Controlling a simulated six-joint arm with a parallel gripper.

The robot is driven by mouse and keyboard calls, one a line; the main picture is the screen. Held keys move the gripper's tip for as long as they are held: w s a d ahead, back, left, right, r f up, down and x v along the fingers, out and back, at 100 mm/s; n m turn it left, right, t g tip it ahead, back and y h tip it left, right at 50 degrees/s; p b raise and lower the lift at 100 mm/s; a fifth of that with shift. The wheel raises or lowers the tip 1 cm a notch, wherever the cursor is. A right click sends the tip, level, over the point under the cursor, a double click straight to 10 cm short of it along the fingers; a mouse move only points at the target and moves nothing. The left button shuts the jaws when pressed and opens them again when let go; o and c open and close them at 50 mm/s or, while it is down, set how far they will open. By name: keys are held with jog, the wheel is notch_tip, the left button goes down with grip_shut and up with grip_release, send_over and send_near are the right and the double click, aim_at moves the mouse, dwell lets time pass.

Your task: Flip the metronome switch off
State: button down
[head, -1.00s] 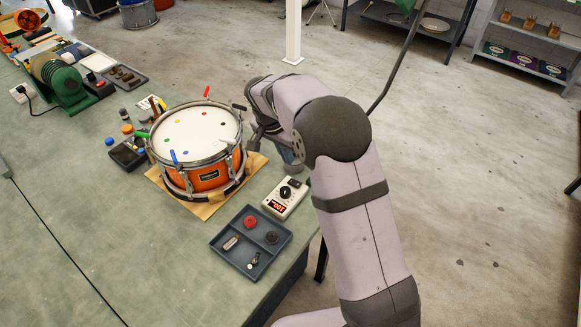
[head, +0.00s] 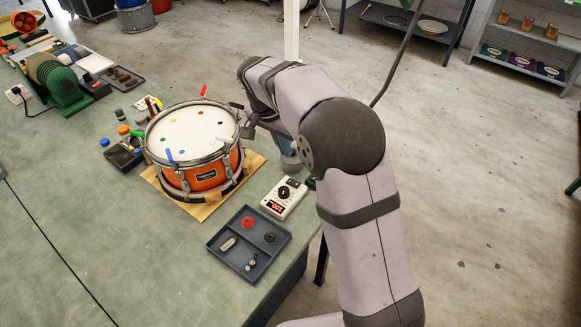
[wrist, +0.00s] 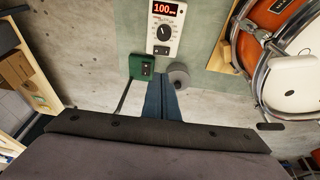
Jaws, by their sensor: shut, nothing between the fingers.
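The white metronome (head: 284,197) lies on the bench near its right edge, beside the drum. Its display is lit red, and it reads 100 in the wrist view (wrist: 166,28), above a black dial. A small green box (wrist: 142,66) sits just below it at the bench edge, with a dark cable hanging down; part of it shows in the head view (head: 311,183). I cannot tell its switch position. My gripper (wrist: 165,83) is shut and empty, its bluish fingers together, right of the green box. Whether they touch anything is unclear.
A grey cylinder (wrist: 178,75) stands beside my fingertips. The orange drum (head: 205,176) stands on a wooden board (head: 200,211). A dark tray (head: 236,259) holds small parts in front of the metronome. The bench is bare at front left.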

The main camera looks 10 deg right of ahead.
jog(key=shift+s+d, duration=0.2)
jog(key=shift+s, duration=0.05)
jog(key=p, duration=0.4)
send_over(297, 182)
jog(key=f, duration=0.8)
jog(key=a+f, duration=0.1)
jog(key=f, duration=0.3)
jog(key=shift+s, duration=0.4)
jog(key=shift+p+x, duration=0.4)
jog(key=shift+x, duration=0.4)
jog(key=shift+s+a+f, duration=0.1)
jog(key=shift+s+f, duration=0.05)
